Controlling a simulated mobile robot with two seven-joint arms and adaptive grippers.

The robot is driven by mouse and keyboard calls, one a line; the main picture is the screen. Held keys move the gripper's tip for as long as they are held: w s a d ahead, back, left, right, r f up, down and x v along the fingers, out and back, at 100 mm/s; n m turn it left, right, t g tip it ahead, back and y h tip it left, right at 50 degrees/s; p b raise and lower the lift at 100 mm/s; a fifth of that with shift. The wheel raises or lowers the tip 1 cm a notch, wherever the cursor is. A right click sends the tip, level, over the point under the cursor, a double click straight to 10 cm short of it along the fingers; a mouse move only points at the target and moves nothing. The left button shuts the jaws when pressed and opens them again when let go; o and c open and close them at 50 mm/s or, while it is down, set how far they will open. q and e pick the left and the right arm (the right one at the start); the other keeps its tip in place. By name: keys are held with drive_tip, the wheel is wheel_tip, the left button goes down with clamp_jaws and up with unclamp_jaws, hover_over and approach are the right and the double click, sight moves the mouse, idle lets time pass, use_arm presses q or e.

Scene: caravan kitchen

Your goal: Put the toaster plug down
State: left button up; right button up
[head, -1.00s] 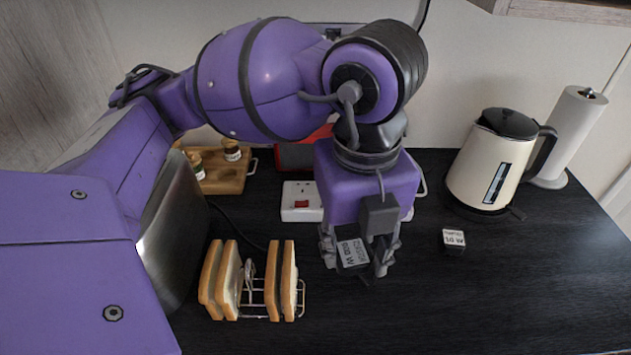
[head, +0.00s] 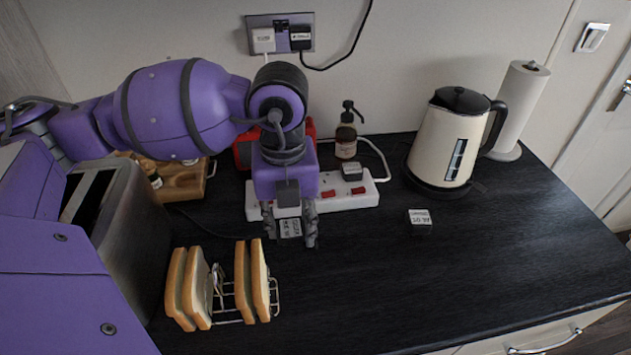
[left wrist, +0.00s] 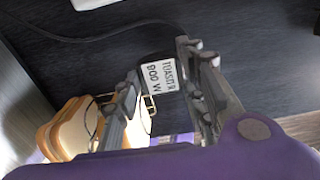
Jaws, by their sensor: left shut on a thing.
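The toaster plug (head: 291,228) is a small dark block with a white label. In the left wrist view the label on the plug (left wrist: 157,74) reads toaster, 900 W. My left gripper (head: 289,236) is shut on it, with a finger on each side, in front of the white power strip (head: 357,195). In the left wrist view my left gripper (left wrist: 160,95) has the plug between its fingers, over the black worktop. I cannot tell whether the plug touches the worktop. The steel toaster (head: 135,230) stands at the left, partly behind my arm. My right gripper is not in view.
A toast rack with bread (head: 262,280) stands just in front of the gripper's left. Another labelled plug (head: 420,217) lies to the right. The kettle (head: 446,145), soap bottle (head: 346,140) and paper roll (head: 518,105) stand behind. The front right worktop (head: 450,270) is clear.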

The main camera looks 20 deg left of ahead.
sight(289, 223)
use_arm(q)
drive_tip(key=shift+w+a+f, duration=0.25)
drive_tip(key=shift+a+f, duration=0.05)
drive_tip(key=shift+f, duration=0.15)
drive_tip(key=shift+w+a+f, duration=0.1)
drive_tip(key=shift+f, duration=1.6)
drive_tip(key=shift+f, duration=0.1)
drive_tip(key=o, duration=1.2)
drive_tip(key=shift+c, duration=0.2)
wheel_tip(289, 223, up, 12)
drive_tip(key=shift+r, duration=0.2)
